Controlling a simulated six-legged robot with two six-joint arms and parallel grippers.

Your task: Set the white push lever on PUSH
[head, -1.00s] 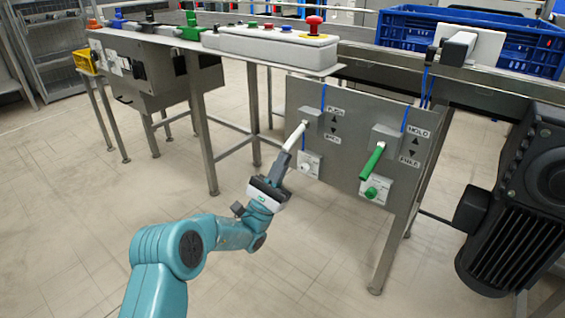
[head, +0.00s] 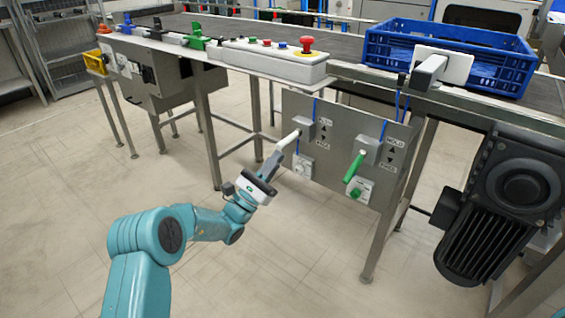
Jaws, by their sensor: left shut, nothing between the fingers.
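The white push lever (head: 288,139) sticks out from a grey box on the metal panel (head: 327,112), slanting down and left from its pivot. The upper label beside it reads PUSH (head: 324,121); the lower one is too small to read surely. My left gripper (head: 275,158) is shut and empty, its fingertips at the lever's lower free end. They overlap the lever in the picture; I cannot tell whether they touch. My right gripper is out of view.
A green lever (head: 354,168) by a HOLD label and a green knob (head: 355,194) sit to the right on the panel. A black motor (head: 500,208) stands far right. A blue crate (head: 450,67) rests on the conveyor above. The floor below the panel is clear.

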